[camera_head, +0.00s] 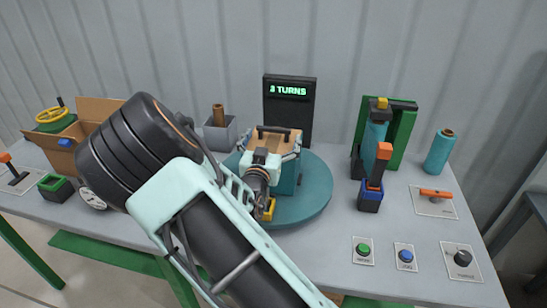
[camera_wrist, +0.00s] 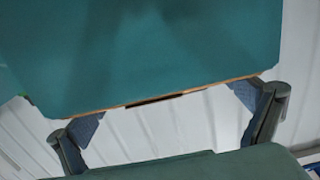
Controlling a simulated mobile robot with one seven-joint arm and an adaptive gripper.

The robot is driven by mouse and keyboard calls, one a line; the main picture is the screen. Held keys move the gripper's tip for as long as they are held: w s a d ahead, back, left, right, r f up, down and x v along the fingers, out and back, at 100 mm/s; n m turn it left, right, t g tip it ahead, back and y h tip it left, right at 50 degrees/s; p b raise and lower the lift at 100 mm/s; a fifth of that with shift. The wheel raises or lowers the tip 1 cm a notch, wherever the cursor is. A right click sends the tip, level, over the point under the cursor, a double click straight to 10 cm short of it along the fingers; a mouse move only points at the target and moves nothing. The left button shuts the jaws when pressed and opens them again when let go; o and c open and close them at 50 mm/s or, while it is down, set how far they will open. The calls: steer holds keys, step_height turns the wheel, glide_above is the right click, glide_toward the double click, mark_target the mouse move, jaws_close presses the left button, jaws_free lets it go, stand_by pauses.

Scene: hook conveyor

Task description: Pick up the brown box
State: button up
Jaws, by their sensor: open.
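A box with a light-brown top, black handle and teal side (camera_head: 287,178) stands on the round teal turntable (camera_head: 318,205), partly hidden by my gripper. My gripper (camera_head: 272,146) is open at this box, one finger toward each side. In the wrist view, a wide teal face with a thin brown edge (camera_wrist: 155,62) fills the upper part, and the fingers (camera_wrist: 165,112) show near its two lower corners. I cannot tell whether they touch it. A brown open cardboard box (camera_head: 100,106) stands at the far left, partly hidden by my arm.
A black display reading "3 TURNS" (camera_head: 289,105) stands behind the turntable. A grey bin (camera_head: 219,137) stands to its left. At right are a green frame (camera_head: 403,128), a teal cylinder (camera_head: 439,154), an orange-topped block (camera_head: 372,192), and buttons (camera_head: 363,249) near the front edge.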

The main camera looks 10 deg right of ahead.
steer(key=shift+w+d, duration=0.25)
steer(key=shift+w, duration=0.45)
steer(key=c, duration=2.2)
steer(key=shift+r, duration=0.15)
